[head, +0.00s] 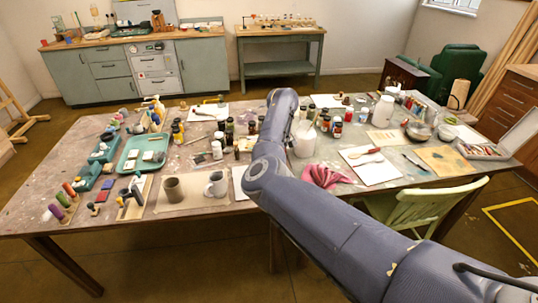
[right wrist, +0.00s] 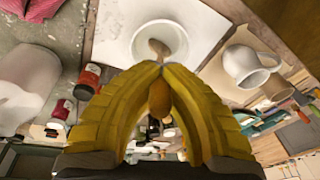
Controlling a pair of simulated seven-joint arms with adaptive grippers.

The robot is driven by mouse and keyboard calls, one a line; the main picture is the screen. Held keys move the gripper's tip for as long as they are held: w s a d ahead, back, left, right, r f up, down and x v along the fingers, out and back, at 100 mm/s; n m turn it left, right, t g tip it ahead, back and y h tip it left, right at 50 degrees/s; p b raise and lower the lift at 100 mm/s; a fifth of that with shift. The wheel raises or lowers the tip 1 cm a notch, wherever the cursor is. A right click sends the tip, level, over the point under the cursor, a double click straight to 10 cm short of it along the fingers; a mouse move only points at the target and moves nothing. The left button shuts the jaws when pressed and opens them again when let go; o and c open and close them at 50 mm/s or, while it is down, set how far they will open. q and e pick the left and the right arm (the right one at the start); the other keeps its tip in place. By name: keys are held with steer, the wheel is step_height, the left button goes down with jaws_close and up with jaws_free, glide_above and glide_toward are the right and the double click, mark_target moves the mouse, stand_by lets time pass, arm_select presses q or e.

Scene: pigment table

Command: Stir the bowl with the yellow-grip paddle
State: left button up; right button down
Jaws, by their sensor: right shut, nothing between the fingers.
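In the right wrist view, a white bowl (right wrist: 136,42) sits on a white sheet beyond my fingertips. My left gripper is not in view.
A white sheet (head: 240,186) lies partly behind my right arm. Several bottles and jars crowd the table (head: 100,213) behind.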

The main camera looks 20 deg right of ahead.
steer(key=shift+w, duration=0.1)
stand_by(0.4)
steer(key=shift+s+d+r, duration=0.1)
steer(key=shift+d+r, duration=0.05)
steer(key=shift+r, duration=0.75)
steer(key=shift+s+d+r, duration=0.1)
steer(key=shift+d+r, duration=0.05)
steer(key=shift+r, duration=0.75)
steer(key=shift+s+d+r, duration=0.1)
steer(key=shift+d+r, duration=0.05)
steer(key=shift+r, duration=0.75)
steer(key=shift+r, duration=2.55)
